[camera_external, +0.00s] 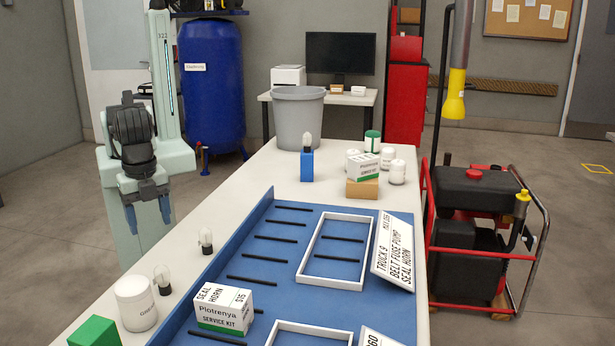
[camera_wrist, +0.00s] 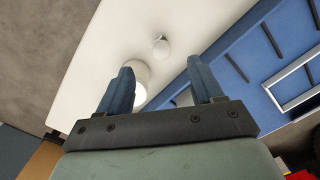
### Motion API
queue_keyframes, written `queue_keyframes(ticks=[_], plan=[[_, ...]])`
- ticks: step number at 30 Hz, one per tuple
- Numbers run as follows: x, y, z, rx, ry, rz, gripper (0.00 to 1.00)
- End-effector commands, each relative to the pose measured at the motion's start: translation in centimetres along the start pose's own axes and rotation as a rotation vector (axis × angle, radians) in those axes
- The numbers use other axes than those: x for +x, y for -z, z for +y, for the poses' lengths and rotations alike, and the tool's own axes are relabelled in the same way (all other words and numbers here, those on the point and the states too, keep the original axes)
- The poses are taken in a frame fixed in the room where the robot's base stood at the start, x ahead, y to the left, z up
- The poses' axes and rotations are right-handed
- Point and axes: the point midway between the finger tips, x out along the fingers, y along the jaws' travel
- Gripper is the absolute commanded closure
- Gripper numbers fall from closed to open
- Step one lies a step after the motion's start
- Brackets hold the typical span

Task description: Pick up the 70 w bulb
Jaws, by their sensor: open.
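Three clear bulbs with dark bases show in the external view. One bulb (camera_external: 162,279) stands on the white table beside a white jar, a second bulb (camera_external: 206,240) stands a little farther back, and a third (camera_external: 307,140) sits on a blue block (camera_external: 307,167). I cannot read any wattage, so I cannot tell which is the 70 w bulb. My gripper (camera_external: 148,213) is open and empty, pointing down at the table's left side. In the wrist view, a small round pale thing (camera_wrist: 160,47), perhaps a bulb, shows beyond my fingers (camera_wrist: 160,88).
A white jar (camera_external: 135,304), a green block (camera_external: 94,332) and a service kit box (camera_external: 222,308) stand near the front. The blue tray (camera_external: 262,225) holds black bars and white frames. A grey bin (camera_external: 299,115) and several jars stand at the back.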

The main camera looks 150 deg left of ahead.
Motion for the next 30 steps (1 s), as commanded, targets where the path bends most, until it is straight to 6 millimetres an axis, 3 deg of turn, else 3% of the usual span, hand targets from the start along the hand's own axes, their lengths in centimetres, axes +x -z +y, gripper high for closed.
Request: queue_keyframes(ticks=[9, 16, 30], plan=[[-0.2, 1.5, 0.1, 0.292, -0.003, 0.062, 0.34], [0.3, 1.7, 0.1, 0.387, 0.0, 0.069, 0.34], [6.8, 2.1, 0.2, 0.387, 0.0, 0.067, 0.34]])
